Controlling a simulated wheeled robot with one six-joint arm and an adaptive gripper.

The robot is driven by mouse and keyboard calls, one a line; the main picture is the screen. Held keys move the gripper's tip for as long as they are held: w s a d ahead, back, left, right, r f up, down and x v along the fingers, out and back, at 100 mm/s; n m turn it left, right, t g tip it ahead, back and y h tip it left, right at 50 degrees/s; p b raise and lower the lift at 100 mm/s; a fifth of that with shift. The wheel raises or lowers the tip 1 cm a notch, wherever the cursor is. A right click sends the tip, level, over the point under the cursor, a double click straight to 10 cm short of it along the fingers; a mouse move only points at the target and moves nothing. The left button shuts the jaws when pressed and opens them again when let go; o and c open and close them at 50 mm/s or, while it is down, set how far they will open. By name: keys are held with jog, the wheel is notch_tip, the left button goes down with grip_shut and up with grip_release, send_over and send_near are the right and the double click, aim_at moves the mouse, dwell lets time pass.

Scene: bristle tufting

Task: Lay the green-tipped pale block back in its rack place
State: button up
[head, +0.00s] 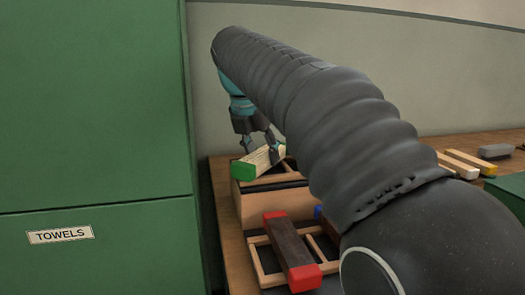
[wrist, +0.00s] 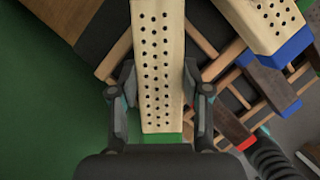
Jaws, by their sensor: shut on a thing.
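The green-tipped pale block (head: 262,160) is held between the fingers of my gripper (head: 259,146), at the raised wooden rack (head: 262,205). In the head view it lies across the rack's top, green end toward the front left; I cannot tell whether it touches the rack. In the wrist view the block (wrist: 158,50) runs up between my gripper's fingers (wrist: 162,98), its face dotted with rows of dark holes and its green end at the bottom. The rack's rails (wrist: 60,18) run slanted to the block there. My arm hides part of the rack in the head view.
A red-tipped dark block (head: 290,250) lies on a lower rack in front. A blue-tipped pale block (wrist: 262,20) is close on the right. Yellow-ended blocks (head: 470,162) and a grey block (head: 495,151) lie further right. A green cabinet (head: 95,110) stands close on the left.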

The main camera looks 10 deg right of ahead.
jog(key=shift+f, duration=0.25)
jog(key=o, duration=1.4)
jog(key=shift+c, duration=0.2)
jog(key=shift+r, duration=0.1)
